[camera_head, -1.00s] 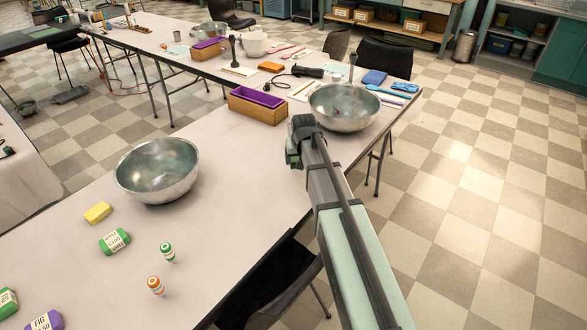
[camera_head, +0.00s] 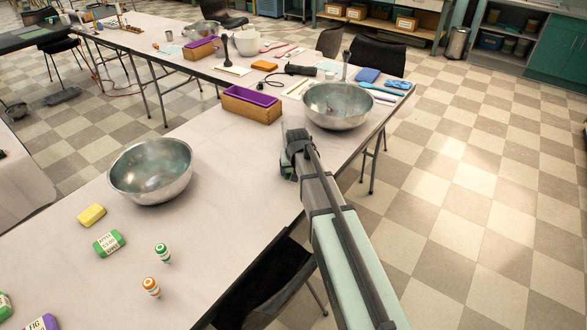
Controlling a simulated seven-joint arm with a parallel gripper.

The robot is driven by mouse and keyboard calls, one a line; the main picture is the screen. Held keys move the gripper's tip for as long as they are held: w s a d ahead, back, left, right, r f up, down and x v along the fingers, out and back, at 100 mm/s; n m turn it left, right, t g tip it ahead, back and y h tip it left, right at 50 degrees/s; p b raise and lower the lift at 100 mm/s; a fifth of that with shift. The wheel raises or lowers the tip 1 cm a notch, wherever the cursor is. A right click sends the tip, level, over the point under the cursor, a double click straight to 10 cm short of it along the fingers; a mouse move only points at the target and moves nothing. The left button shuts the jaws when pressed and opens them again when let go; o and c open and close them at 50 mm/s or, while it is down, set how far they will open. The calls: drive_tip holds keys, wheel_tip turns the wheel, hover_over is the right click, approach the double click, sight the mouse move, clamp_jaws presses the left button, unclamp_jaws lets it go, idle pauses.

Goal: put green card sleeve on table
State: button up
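My gripper (camera_head: 288,166) is over the right edge of the near table (camera_head: 235,190), between the two steel bowls. Its fingers are mostly hidden behind my wrist. A small dark green patch shows at its tip, low over the table; I cannot tell whether this is the green card sleeve or part of the gripper, or whether it touches the table. A green block with a pale label (camera_head: 109,243) lies at the front left, well away from my gripper. Another green block (camera_head: 4,306) is cut off at the left edge.
A large steel bowl (camera_head: 150,172) stands left of my gripper, another steel bowl (camera_head: 338,106) behind it. A wooden box with a purple liner (camera_head: 252,104) is between them. The mid-table is clear.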

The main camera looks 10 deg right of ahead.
drive_tip(key=o, duration=0.4)
drive_tip(key=shift+o, duration=0.2)
drive_tip(key=v, duration=1.2)
drive_tip(key=shift+r, duration=0.25)
